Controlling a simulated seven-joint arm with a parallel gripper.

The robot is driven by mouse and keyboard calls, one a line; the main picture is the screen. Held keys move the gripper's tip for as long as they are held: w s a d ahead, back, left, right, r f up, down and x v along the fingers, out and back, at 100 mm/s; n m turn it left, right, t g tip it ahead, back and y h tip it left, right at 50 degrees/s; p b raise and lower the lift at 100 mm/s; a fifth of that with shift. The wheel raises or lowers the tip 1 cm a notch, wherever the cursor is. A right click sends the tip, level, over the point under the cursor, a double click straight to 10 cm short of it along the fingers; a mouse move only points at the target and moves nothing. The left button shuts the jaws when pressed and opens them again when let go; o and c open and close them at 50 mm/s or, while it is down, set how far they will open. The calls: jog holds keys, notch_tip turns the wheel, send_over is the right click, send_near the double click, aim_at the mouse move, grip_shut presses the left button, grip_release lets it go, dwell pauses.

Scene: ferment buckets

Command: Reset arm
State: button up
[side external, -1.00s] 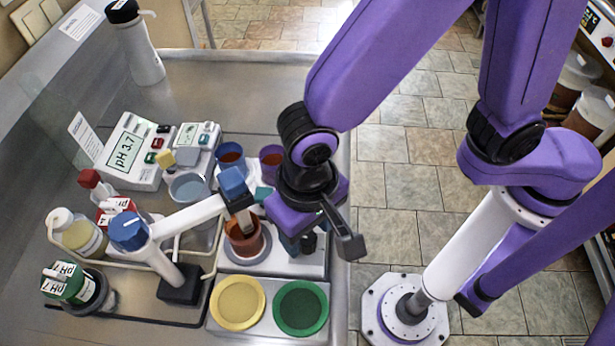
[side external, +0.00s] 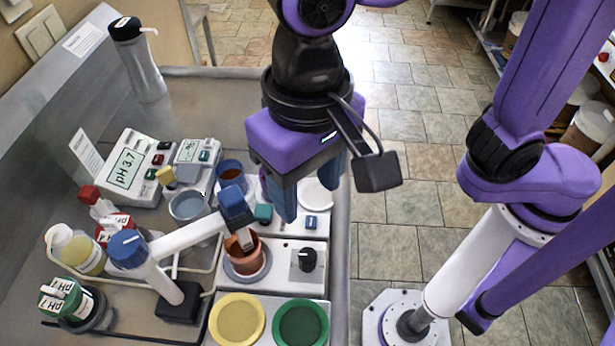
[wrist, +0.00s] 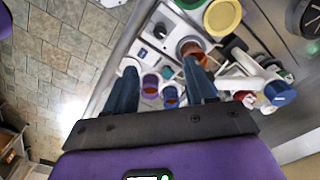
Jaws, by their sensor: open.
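My gripper (side external: 311,190) is raised above the right side of the bench in the side view, its blue fingers pointing down, apart and empty. In the wrist view the two fingers (wrist: 160,70) are spread with nothing held between them. The terracotta cup (side external: 246,263) stands on a stirrer plate to the left of and below my gripper. A probe with a blue head (side external: 235,206) on the white arm of a stand dips into that cup.
A yellow disc (side external: 237,320) and a green disc (side external: 301,322) lie at the front. A black knob (side external: 307,259) sits on the stirrer. Free air lies over the floor to the right.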

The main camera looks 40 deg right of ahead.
jog(key=s+d+f+n, duration=0.1)
jog(key=d+n, duration=0.3)
jog(key=d, duration=0.6)
jog(key=s+d+f+n, duration=0.1)
jog(key=d+f+n, duration=0.3)
jog(key=d, duration=0.6)
jog(key=s+d+f+n, duration=0.1)
jog(key=d+n, duration=0.3)
jog(key=d, duration=0.6)
jog(key=shift+d+f, duration=0.2)
jog(key=shift+f, duration=0.5)
